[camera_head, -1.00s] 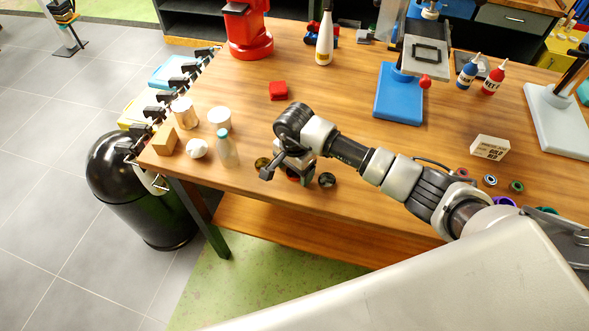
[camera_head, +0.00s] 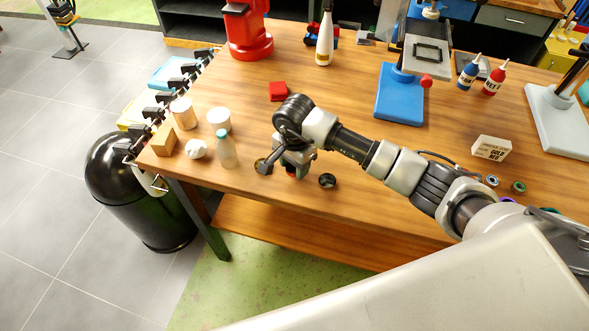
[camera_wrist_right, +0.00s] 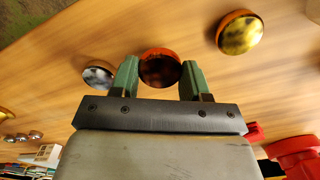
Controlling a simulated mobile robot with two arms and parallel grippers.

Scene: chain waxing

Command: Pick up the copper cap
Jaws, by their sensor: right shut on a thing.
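The copper cap (camera_wrist_right: 160,68) is a dark, shiny reddish disc between the two green fingertips of my right gripper (camera_wrist_right: 158,78) in the wrist view. The gripper is shut on it, with a finger at each side. In the head view my right gripper (camera_head: 291,168) is low over the front left part of the table, and only a little reddish edge shows under it. A silver cap (camera_wrist_right: 97,76) is partly behind one finger, and a brass-coloured cap (camera_wrist_right: 240,33) lies apart at the upper right of the wrist view. My left gripper is not in view.
A dark round cap (camera_head: 327,180) lies right of the gripper. A pale bottle (camera_head: 226,150), white cup (camera_head: 219,120) and wooden block (camera_head: 164,139) stand to its left. A red block (camera_head: 278,91) is behind. The wooden table's front edge is close; its middle is fairly clear.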

